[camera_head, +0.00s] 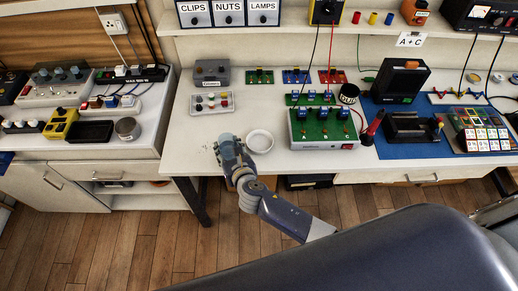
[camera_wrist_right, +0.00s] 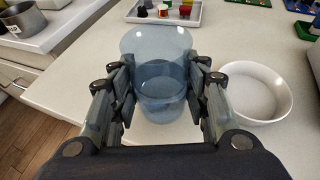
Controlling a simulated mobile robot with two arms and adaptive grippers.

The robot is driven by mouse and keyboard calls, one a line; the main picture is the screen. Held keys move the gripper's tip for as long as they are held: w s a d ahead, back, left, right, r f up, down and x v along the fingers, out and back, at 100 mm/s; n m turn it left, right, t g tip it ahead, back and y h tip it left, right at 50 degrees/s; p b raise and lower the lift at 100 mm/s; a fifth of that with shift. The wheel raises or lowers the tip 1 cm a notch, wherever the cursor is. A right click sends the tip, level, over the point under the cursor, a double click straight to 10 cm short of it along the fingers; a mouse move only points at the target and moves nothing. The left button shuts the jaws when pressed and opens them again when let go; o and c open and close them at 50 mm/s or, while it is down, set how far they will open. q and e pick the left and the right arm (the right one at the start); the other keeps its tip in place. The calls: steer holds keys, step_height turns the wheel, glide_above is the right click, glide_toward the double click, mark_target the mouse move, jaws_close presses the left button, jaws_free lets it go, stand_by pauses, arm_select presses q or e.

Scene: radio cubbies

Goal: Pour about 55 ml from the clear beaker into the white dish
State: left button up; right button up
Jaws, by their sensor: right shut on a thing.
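The clear beaker (camera_wrist_right: 157,50) is between the fingers of my right gripper (camera_wrist_right: 160,88) in the right wrist view, with both fingers against its sides. It looks upright, with bluish clear liquid inside. I cannot tell whether its base touches the bench. In the head view my right gripper (camera_head: 230,153) is at the bench's front edge, just left of the white dish (camera_head: 260,141). The white dish also shows in the right wrist view (camera_wrist_right: 250,112), right of the beaker and apart from it. The dish looks empty. My left gripper is not in view.
A tray of small coloured parts (camera_head: 212,103) lies behind the beaker. A green board with blue parts (camera_head: 325,130) stands right of the dish.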

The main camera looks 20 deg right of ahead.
steer(key=shift+s+a+f, duration=0.1)
steer(key=shift+s+a, duration=0.15)
steer(key=shift+a, duration=0.05)
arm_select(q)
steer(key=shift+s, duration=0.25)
arm_select(e)
steer(key=shift+f, duration=0.1)
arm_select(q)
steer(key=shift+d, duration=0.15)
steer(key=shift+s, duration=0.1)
arm_select(e)
steer(key=shift+d, duration=0.1)
